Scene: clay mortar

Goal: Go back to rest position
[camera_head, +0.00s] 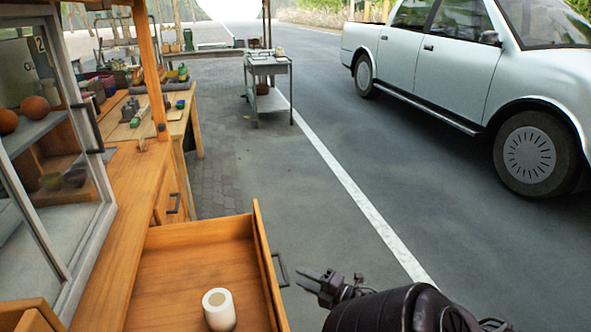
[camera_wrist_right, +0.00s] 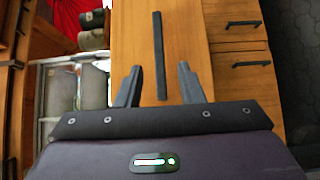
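My right gripper (camera_head: 310,280) is in the lower middle of the head view, just right of the open wooden drawer and its dark handle (camera_head: 280,270). It does not touch the handle as far as I can see. In the right wrist view its two fingers (camera_wrist_right: 158,85) stand apart with nothing held between them. A white cylinder with a beige top (camera_head: 219,309), perhaps the clay mortar, stands upright inside the drawer (camera_head: 190,262). My left gripper is not in view.
A glass-doored cabinet (camera_head: 50,130) stands at the left, beside a wooden counter (camera_head: 130,190). A cluttered workbench (camera_head: 185,110) and a grey cart (camera_head: 268,75) are farther back. A white pickup truck (camera_head: 450,70) is parked at the right. Open pavement lies between.

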